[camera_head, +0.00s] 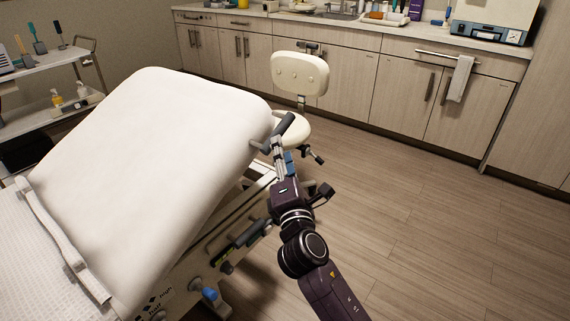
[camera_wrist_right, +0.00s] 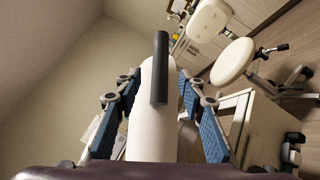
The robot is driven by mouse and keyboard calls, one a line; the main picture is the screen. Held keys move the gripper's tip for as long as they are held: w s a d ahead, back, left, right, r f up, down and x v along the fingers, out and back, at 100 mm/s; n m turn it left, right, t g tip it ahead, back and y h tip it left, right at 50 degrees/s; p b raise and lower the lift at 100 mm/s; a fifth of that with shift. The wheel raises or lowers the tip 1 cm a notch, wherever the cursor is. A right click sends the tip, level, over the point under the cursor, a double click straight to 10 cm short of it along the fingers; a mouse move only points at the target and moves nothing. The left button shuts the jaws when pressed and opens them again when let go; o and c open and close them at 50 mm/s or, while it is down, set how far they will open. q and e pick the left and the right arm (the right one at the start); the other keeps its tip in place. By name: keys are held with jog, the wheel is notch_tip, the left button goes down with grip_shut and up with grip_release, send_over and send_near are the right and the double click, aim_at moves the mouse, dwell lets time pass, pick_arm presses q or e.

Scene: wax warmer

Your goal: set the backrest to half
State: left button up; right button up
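The white backrest (camera_head: 160,150) of the treatment bed is raised at a slant in the head view. It also shows from its edge in the right wrist view (camera_wrist_right: 150,135). A dark grip handle (camera_head: 284,124) sticks out from its upper right side. My right gripper (camera_head: 279,150) is at this handle. In the right wrist view its blue finger pads are wide apart, with the handle (camera_wrist_right: 160,70) between and beyond them, not clamped. Printed labels, "high" and "half" among them, show on the bed's side (camera_head: 155,303), near a blue knob (camera_head: 210,294). My left gripper is not in view.
A cream stool (camera_head: 300,75) stands just behind the handle. Cabinets with a counter (camera_head: 400,42) line the back wall. A white trolley (camera_head: 45,62) with bottles stands at the left. The wooden floor (camera_head: 440,225) at the right is clear.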

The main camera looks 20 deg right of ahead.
jog(key=shift+v, duration=2.1)
